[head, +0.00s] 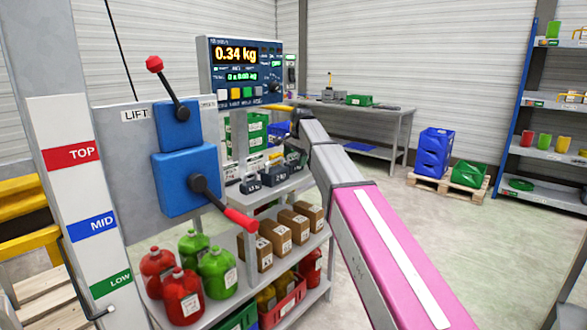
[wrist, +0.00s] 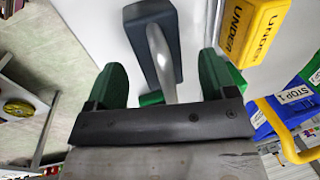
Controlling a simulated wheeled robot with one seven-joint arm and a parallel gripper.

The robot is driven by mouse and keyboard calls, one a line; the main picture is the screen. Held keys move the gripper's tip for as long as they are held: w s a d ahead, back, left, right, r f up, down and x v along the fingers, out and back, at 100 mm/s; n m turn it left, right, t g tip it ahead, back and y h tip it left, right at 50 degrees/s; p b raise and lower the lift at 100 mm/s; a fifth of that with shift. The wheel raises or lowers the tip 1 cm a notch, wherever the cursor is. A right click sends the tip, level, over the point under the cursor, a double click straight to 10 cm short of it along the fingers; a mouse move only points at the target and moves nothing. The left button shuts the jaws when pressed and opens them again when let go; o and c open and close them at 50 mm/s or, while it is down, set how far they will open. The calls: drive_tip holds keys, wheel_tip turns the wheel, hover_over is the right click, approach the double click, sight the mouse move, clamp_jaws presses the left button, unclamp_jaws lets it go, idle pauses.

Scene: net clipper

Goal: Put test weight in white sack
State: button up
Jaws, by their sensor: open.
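A test weight, a dark blue-grey block (wrist: 135,18) with a curved metal handle (wrist: 160,55), lies ahead of my gripper in the wrist view. My gripper (wrist: 163,80) is open, with one green finger on each side of the handle's near end. I cannot tell whether either finger touches it. In the head view my gripper (head: 294,158) is at the shelf's upper level, partly hidden by my arm, beside dark weights including one marked 2 kg (head: 274,178) and a smaller one (head: 250,186). I cannot make out a white sack in either view.
In the head view, brown boxes (head: 290,226) and red and green jugs (head: 217,268) fill the level below. A display (head: 240,70) reads 0.34 kg. Open floor is at right.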

drive_tip(key=shift+f, duration=0.45)
drive_tip(key=c, duration=1.3)
drive_tip(key=shift+w, duration=0.1)
clamp_jaws()
drive_tip(key=shift+r, duration=0.15)
